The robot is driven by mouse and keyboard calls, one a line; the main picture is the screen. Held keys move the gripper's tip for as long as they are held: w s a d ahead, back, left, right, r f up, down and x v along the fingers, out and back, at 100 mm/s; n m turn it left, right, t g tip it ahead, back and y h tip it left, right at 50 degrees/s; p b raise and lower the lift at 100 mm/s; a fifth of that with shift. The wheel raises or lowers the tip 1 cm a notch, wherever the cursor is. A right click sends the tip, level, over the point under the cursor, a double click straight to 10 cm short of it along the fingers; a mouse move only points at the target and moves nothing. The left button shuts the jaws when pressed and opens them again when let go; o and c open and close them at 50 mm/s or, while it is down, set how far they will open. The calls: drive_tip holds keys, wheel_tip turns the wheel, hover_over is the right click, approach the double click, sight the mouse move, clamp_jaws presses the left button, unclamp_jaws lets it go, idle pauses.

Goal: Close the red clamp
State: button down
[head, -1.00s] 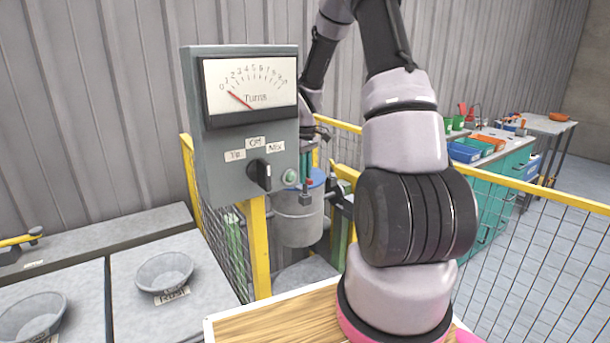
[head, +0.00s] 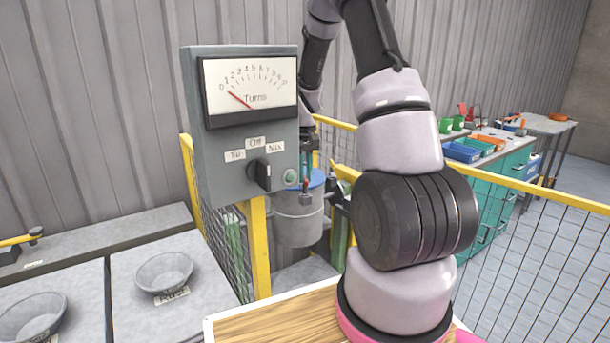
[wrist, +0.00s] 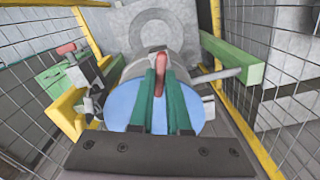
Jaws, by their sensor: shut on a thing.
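The drum (head: 298,222) is grey with a blue lid (head: 318,181) and stands behind the gauge box. In the wrist view the blue lid (wrist: 125,100) lies below my fingers. The red clamp's handle (wrist: 159,62) sticks up between my green fingers near the lid's far side. It also shows small in the head view (head: 306,184), at the drum's near edge. My gripper (wrist: 163,78) is shut on this red handle, one finger on each side. In the head view my gripper (head: 308,168) is partly hidden by the gauge box. The clamp's lower parts are mostly hidden.
A lever with a red tip (wrist: 66,48) stands left of the drum, by a yellow block (wrist: 66,112). A green bar (wrist: 232,60) is at the right. Yellow-framed mesh fencing (head: 540,205) and the gauge box (head: 240,170) stand close around.

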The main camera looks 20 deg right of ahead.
sight(305, 178)
idle(0.4)
drive_tip(key=c, duration=0.9)
unclamp_jaws()
wheel_tip(305, 178, up, 11)
drive_tip(key=shift+f, duration=0.1)
drive_tip(key=shift+s, duration=0.1)
